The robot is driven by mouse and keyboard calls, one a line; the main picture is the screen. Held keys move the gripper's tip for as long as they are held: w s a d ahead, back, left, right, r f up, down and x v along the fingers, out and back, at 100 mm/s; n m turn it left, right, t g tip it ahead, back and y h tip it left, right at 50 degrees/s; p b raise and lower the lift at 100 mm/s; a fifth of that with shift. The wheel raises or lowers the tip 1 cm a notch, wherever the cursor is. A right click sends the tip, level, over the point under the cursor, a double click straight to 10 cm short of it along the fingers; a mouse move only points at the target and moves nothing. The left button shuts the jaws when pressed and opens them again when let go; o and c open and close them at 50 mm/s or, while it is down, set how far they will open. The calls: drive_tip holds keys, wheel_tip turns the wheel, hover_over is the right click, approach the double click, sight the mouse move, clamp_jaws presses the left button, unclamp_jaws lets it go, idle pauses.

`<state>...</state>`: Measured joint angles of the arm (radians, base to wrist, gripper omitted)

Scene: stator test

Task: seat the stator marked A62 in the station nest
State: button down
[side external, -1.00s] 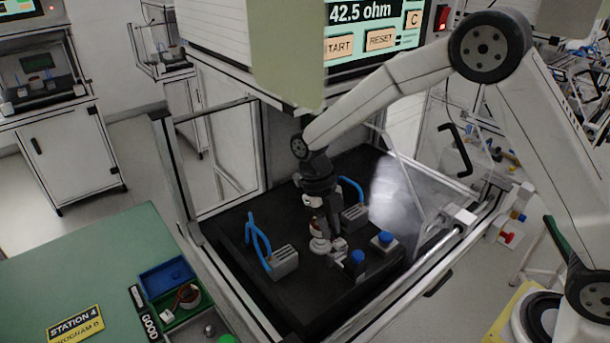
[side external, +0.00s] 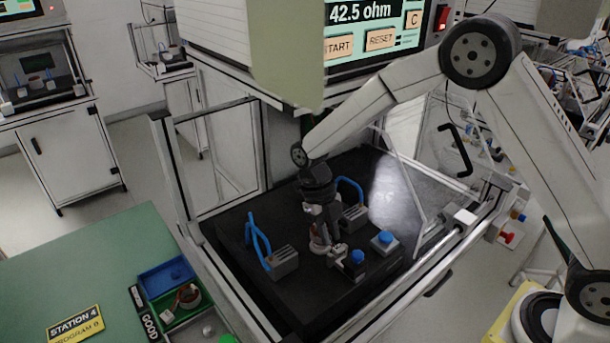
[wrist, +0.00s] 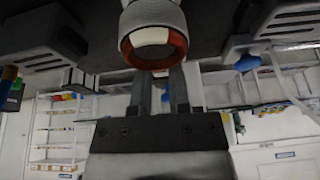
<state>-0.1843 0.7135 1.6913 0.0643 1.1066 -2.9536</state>
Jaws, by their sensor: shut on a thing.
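A white, ring-shaped stator (side external: 317,246) with a copper-orange inner edge is low over the black station floor, between two grey blocks with blue handles. It also shows at the top of the wrist view (wrist: 153,18), with its open end facing the camera. My gripper (side external: 320,234) points down and is shut on the stator; its two fingers (wrist: 160,72) reach the stator's lower edge in the wrist view. The nest is hidden under the stator and gripper, so I cannot tell whether the stator touches it. The A62 mark is not readable.
Grey blocks with blue handles stand left (side external: 285,262) and right (side external: 354,216) of my gripper. Two blue-topped parts (side external: 357,257) (side external: 384,238) are close by on the right. A green bin (side external: 192,318) by the GOOD label holds another copper-coloured stator.

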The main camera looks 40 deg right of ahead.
drive_tip(key=shift+f, duration=0.35)
idle(0.5)
drive_tip(key=c, duration=0.5)
unclamp_jaws()
drive_tip(key=v, duration=0.8)
drive_tip(key=shift+f, duration=0.1)
idle(0.4)
